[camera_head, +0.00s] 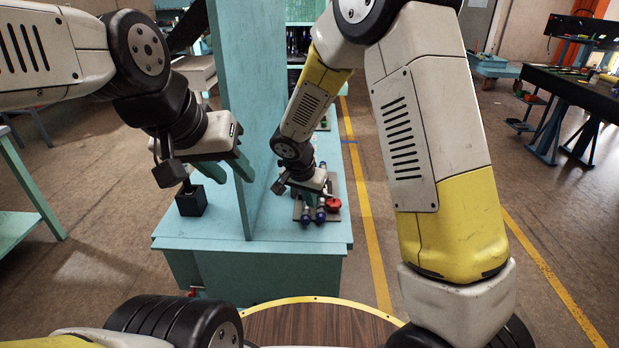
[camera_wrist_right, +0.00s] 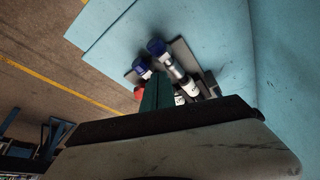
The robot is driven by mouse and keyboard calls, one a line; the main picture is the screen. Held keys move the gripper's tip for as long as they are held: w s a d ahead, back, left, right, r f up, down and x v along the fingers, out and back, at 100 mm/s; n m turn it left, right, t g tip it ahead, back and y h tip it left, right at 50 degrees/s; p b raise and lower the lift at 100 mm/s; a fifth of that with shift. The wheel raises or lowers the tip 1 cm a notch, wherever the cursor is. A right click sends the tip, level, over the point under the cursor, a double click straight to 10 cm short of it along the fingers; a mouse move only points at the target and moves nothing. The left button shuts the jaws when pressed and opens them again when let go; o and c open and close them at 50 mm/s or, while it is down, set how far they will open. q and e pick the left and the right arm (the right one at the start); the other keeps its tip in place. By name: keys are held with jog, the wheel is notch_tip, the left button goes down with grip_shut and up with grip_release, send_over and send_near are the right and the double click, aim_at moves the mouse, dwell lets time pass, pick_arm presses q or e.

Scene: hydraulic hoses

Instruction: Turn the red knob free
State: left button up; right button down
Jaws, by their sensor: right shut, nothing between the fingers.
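The red knob (camera_head: 333,204) sits on a grey plate (camera_head: 338,214) on the teal bench, right of the upright panel. In the right wrist view the red knob (camera_wrist_right: 138,93) is partly hidden behind my fingers. Blue-capped hose fittings (camera_head: 320,215) are beside it; they also show in the right wrist view (camera_wrist_right: 156,47). My right gripper (camera_wrist_right: 157,80) is shut and empty, its green fingers together close to the fittings and knob. I cannot tell whether they touch. My left gripper (camera_head: 226,173) is open and empty, left of the panel.
A teal upright panel (camera_head: 233,100) divides the bench (camera_head: 200,232) between my two grippers. A black block (camera_head: 191,203) stands on the bench below my left gripper.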

aim_at(333, 204)
jog(key=shift+w+d+f, duration=0.1)
jog(key=shift+w+d, duration=0.2)
jog(key=shift+w, duration=0.35)
jog(key=shift+w+d+f, duration=0.1)
jog(key=shift+w+d, duration=0.2)
jog(key=shift+w, duration=0.4)
jog(key=shift+w+d+f, duration=0.1)
jog(key=shift+w+d, duration=0.2)
jog(key=shift+w, duration=0.35)
jog(key=shift+w+m, duration=0.7)
jog(key=shift+w+d+m+h, duration=0.2)
jog(key=shift+m+h, duration=0.2)
jog(key=shift+m, duration=0.2)
jog(key=shift+s, duration=0.1)
jog(key=shift+s+d, duration=0.1)
jog(key=shift+s, duration=0.6)
